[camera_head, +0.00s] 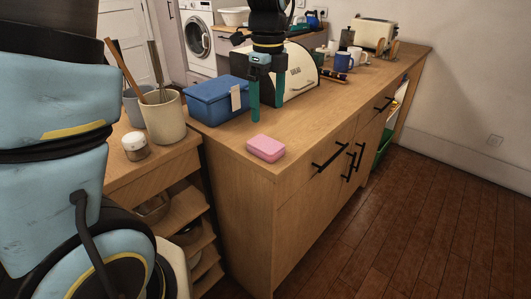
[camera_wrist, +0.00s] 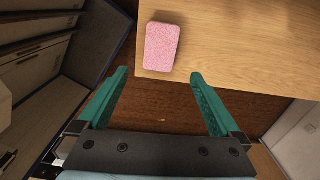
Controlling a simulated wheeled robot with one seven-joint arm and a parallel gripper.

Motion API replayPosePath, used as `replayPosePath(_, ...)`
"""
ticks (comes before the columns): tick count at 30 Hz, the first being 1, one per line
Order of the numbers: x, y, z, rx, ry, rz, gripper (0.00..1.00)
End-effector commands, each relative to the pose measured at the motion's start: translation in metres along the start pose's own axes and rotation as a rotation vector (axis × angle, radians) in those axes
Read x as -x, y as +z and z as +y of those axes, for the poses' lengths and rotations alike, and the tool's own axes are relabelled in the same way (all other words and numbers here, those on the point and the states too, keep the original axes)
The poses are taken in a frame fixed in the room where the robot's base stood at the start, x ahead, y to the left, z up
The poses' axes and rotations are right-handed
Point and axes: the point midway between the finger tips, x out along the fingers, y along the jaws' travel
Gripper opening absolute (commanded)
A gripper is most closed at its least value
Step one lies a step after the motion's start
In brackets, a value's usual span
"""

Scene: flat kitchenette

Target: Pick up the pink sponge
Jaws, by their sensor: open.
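The pink sponge (camera_head: 266,148) lies flat on the wooden counter (camera_head: 300,128), close to its near corner. My gripper (camera_head: 267,114) is open and empty above the counter, pointing down. In the head view its green fingers appear behind the sponge, in front of the bread bin. In the wrist view the sponge (camera_wrist: 162,47) is near the top, beyond the fingertips of my gripper (camera_wrist: 158,74) and not between the fingers.
A blue lidded box (camera_head: 212,101) stands left of my gripper, and a cream bread bin (camera_head: 300,75) stands behind it. A utensil crock (camera_head: 163,117) and a small jar (camera_head: 135,146) are at left. Mugs (camera_head: 344,61) and a toaster (camera_head: 373,34) stand farther back. The counter right of the sponge is clear.

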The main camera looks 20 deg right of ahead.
Motion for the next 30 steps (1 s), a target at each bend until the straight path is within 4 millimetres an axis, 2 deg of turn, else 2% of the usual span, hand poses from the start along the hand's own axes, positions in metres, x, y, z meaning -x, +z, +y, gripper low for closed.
replayPosePath(4, -0.009, -0.006, -0.004, -0.060, 0.007, 0.002, 1.00)
replayPosePath(12, -0.048, -0.006, -0.003, -0.058, 0.007, 0.002, 1.00)
replayPosePath(19, -0.063, -0.005, -0.002, -0.056, 0.007, 0.001, 1.00)
replayPosePath(27, -0.100, -0.004, 0.001, -0.056, 0.006, 0.001, 1.00)
replayPosePath(30, -0.106, -0.004, 0.001, -0.055, 0.005, 0.001, 1.00)
